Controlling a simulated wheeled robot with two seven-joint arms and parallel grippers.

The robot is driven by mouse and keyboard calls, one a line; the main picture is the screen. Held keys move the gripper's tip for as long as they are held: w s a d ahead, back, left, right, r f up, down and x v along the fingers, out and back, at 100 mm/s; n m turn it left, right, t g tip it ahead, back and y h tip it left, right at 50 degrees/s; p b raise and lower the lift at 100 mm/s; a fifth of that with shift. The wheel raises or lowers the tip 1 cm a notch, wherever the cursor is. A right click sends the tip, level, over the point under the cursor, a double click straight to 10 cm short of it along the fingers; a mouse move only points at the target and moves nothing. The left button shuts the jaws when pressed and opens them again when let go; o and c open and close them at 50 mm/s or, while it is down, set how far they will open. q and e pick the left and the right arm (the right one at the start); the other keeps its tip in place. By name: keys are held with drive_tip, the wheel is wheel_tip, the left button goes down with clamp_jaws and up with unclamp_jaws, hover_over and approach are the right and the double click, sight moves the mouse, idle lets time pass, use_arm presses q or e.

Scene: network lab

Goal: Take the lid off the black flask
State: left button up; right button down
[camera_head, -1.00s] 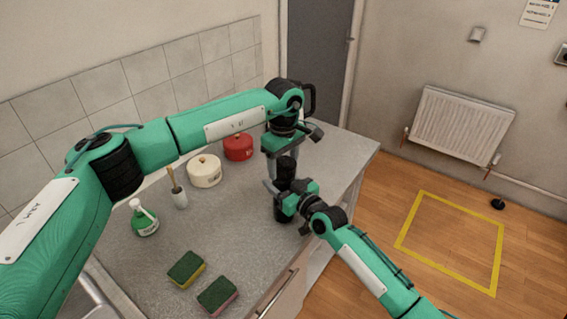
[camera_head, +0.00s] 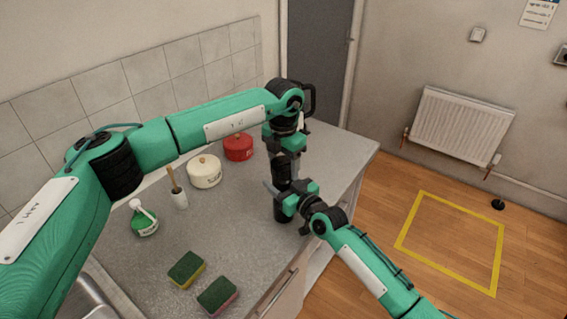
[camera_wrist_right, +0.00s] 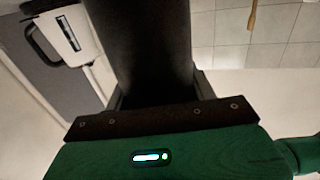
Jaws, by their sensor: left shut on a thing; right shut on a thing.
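The black flask (camera_head: 281,212) stands upright near the counter's right end. It also fills the upper middle of the right wrist view (camera_wrist_right: 140,45). My left gripper (camera_head: 287,154) reaches down from above and is shut on the flask's black lid (camera_head: 284,167). The lid is in line with the flask; I cannot tell whether there is a gap between them. My right gripper (camera_head: 280,192) comes from the right side and is shut around the flask's body. In the right wrist view its jaws (camera_wrist_right: 155,92) lie either side of the flask.
A white pot (camera_head: 204,172), a red pot (camera_head: 238,147), a brush in a holder (camera_head: 179,198) and a green bottle (camera_head: 145,222) stand to the left. Two sponges (camera_head: 186,269) (camera_head: 217,295) lie in front. A white jug (camera_wrist_right: 72,38) with a black handle stands behind.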

use_arm(q)
drive_tip(key=n, duration=2.4)
drive_tip(key=shift+r, duration=0.2)
drive_tip(key=shift+r, duration=0.95)
